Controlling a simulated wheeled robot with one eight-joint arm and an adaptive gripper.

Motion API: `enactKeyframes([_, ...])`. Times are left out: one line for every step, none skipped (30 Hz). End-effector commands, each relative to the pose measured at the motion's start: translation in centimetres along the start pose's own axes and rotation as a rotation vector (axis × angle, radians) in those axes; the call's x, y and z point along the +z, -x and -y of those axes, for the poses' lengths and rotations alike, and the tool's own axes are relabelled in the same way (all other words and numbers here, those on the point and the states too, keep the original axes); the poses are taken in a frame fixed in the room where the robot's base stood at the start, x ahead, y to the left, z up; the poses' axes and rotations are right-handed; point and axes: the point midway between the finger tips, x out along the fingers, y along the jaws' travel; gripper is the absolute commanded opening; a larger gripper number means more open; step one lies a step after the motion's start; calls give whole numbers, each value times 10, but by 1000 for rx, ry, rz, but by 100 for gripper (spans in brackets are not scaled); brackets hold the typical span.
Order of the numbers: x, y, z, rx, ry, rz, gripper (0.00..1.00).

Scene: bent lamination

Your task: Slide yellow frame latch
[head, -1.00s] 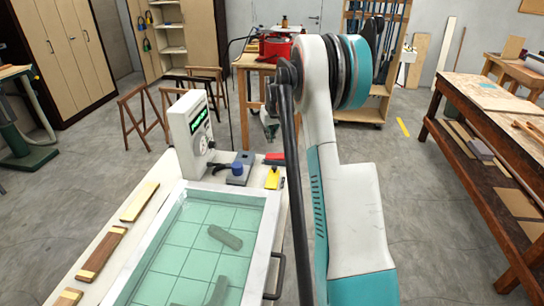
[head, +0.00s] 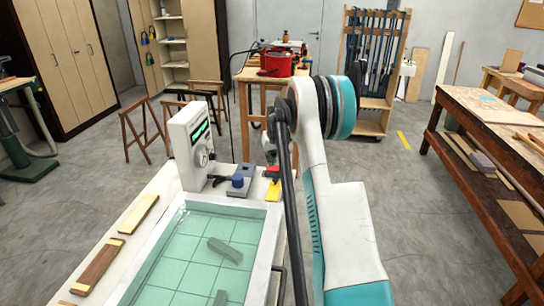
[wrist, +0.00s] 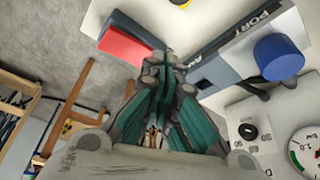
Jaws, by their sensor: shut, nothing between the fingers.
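My gripper (wrist: 165,62) is shut and empty, its fingertips pointing at the small fixtures at the far end of the bench. In the head view my gripper (head: 270,150) is partly hidden by my arm, just above a red block (head: 272,172). A yellow piece (head: 272,192), likely the frame latch, sits just in front of the red block. In the wrist view the red block (wrist: 124,47) lies just left of the fingertips; contact cannot be told. Only a sliver of yellow (wrist: 182,3) shows at the top edge. A grey block labelled PORT (wrist: 225,62) lies right of the fingertips.
A blue knob (head: 237,181) stands left of the yellow piece; it also shows in the wrist view (wrist: 278,57). A water-filled tank (head: 267,235) is in front. Wood strips (head: 138,214) lie left.

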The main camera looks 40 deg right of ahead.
Motion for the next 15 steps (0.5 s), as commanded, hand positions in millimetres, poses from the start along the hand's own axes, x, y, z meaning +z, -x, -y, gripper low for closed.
enactKeyframes([0, -11, 0, 0, 0, 0, 0])
enactKeyframes([0, -15, 0, 0, 0, 0, 0])
enactKeyframes([0, -21, 0, 0, 0, 0, 0])
enactKeyframes([0, -26, 0, 0, 0, 0, 0])
enactKeyframes([0, -30, 0, 0, 0, 0, 0])
enactKeyframes([4, -30, 0, 0, 0, 0, 0])
enactKeyframes([8, -28, 0, 0, 0, 0, 0])
enactKeyframes([12, -27, 0, 0, 0, 0, 0])
enactKeyframes([17, -27, 0, 0, 0, 0, 0])
enactKeyframes([20, -26, 0, 0, 0, 0, 0])
enactKeyframes([23, -25, 0, 0, 0, 0, 0])
enactKeyframes([27, -25, 0, 0, 0, 0, 0])
enactKeyframes([30, -24, 0, 0, 0, 0, 0])
enactKeyframes([32, -24, 0, 0, 0, 0, 0])
enactKeyframes([34, -23, 0, 0, 1, 0, 0])
